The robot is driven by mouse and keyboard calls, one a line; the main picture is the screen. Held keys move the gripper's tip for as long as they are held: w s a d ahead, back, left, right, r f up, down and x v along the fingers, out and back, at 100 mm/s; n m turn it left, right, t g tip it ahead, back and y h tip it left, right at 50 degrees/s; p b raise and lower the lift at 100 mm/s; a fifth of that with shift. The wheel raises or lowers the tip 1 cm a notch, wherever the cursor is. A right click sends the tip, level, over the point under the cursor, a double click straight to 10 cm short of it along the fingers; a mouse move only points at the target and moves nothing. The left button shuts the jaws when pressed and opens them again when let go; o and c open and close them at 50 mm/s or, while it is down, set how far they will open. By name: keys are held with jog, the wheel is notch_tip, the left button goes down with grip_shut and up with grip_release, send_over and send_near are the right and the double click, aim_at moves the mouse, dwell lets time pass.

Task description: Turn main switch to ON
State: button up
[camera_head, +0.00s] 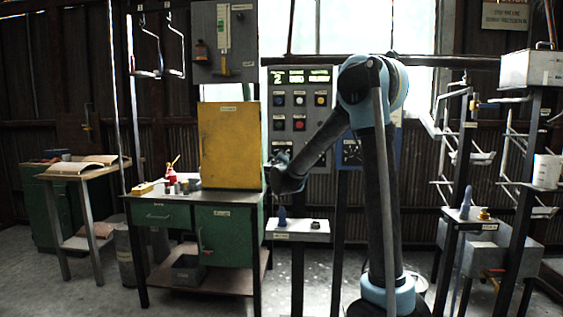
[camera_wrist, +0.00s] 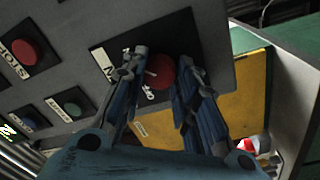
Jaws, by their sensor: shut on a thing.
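The main switch is a red knob (camera_wrist: 160,74) on a black plate (camera_wrist: 118,48) with white lettering, in the wrist view. My gripper (camera_wrist: 165,68) has one finger on each side of the knob and is shut on it. A white mark by the knob is partly covered, and I cannot tell which position the knob is at. In the head view, my gripper (camera_head: 279,163) is at the lower left of the grey control panel (camera_head: 318,112), and my arm hides the switch there.
A red STOP button (camera_wrist: 27,52) and a green button (camera_wrist: 72,108) sit left of the switch in the wrist view. A yellow cabinet door (camera_head: 228,145) stands close left of my gripper. A small shelf (camera_head: 300,232) with items is below it.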

jog(key=o, duration=1.1)
jog(key=s, duration=0.8)
jog(key=s+f, duration=0.1)
jog(key=s, duration=0.2)
jog(key=shift+s+a, duration=0.2)
jog(key=shift+s, duration=0.2)
